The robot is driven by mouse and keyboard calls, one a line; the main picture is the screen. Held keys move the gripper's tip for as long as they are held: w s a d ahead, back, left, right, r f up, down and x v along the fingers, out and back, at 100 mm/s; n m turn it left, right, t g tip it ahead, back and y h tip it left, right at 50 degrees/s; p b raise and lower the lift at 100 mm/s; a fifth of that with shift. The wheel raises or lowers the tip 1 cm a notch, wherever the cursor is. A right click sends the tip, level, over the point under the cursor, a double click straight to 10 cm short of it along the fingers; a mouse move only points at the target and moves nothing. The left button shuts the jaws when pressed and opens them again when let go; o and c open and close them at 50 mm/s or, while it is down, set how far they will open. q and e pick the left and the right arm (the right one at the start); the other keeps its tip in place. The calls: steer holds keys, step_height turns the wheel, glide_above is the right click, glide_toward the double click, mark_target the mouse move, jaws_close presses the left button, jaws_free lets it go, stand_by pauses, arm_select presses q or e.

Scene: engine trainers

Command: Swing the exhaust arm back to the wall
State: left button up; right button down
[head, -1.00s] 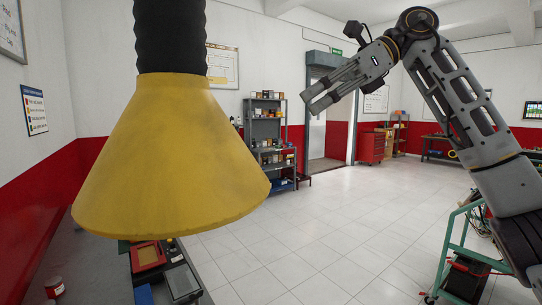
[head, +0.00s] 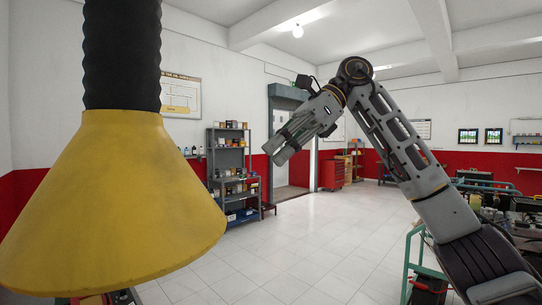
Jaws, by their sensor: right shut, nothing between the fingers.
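The exhaust arm shows as a yellow hood (head: 115,205) under a black ribbed hose (head: 122,55), large and close at the left of the head view. The hood hangs with its wide mouth down, and its left edge reaches the picture's edge. My right gripper (head: 276,155) is right of the hood, apart from it, with its fingers pointing down and left. It is shut and empty. My left gripper is not in view. The rest of the exhaust arm above the hose is out of the picture.
A grey shelf unit (head: 228,150) stands at the back beside a doorway, with a red tool cabinet (head: 332,174) further right. A green-framed cart (head: 408,262) stands at the lower right. The tiled floor (head: 300,225) between is clear.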

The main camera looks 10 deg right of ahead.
steer(key=p, duration=0.1)
glide_toward(212, 205)
steer(key=x, duration=0.5)
steer(key=shift+w+d+f, duration=0.15)
steer(key=shift+w+f, duration=0.05)
steer(key=shift+w, duration=0.2)
steer(key=shift+x, duration=0.8)
steer(key=shift+r, duration=0.1)
